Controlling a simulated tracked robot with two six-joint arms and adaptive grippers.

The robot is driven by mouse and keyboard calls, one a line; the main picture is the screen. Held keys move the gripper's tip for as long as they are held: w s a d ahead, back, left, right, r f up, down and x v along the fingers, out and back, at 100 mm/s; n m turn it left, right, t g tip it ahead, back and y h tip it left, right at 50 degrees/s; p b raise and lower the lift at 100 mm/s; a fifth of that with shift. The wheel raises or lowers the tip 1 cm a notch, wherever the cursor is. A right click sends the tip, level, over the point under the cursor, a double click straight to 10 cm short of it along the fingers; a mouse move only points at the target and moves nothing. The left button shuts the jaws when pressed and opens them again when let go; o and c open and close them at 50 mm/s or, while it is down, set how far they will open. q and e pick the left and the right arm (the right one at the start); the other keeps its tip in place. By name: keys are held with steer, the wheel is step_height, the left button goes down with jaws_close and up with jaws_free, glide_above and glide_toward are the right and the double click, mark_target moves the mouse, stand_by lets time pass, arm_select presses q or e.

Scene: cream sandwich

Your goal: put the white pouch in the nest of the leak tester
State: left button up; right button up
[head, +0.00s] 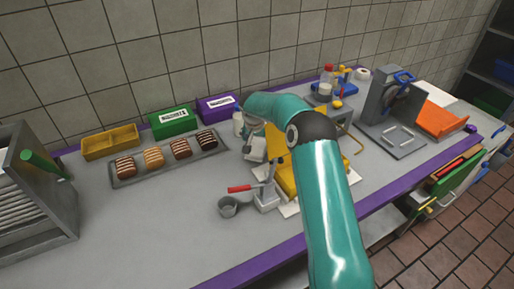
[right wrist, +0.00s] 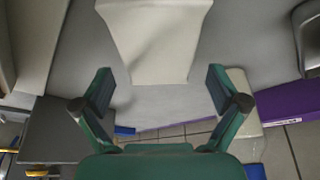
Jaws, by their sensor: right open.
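A white, tapered object that looks like the pouch (right wrist: 155,40) lies beyond the fingertips in the right wrist view, in line with the gap. A pale patch beneath my gripper in the head view (head: 258,150) may be the same thing. My right gripper (right wrist: 159,78) is open, with nothing between its fingers. In the head view the right gripper (head: 252,138) is over the middle of the counter, small and partly hidden by my arm. I cannot tell for sure which device is the leak tester, and its nest is not clearly visible. My left gripper is not in view.
A grey tray (head: 118,183) of several bars lies left, before yellow (head: 110,142), green (head: 171,121) and purple (head: 216,106) boxes. A red-handled device (head: 266,195) and metal cup (head: 228,207) stand near the front. A grey machine (head: 381,95) stands right. The front-left counter is clear.

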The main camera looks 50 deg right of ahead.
steer(key=c, duration=1.3)
steer(key=shift+r, duration=0.1)
steer(key=shift+c, duration=0.2)
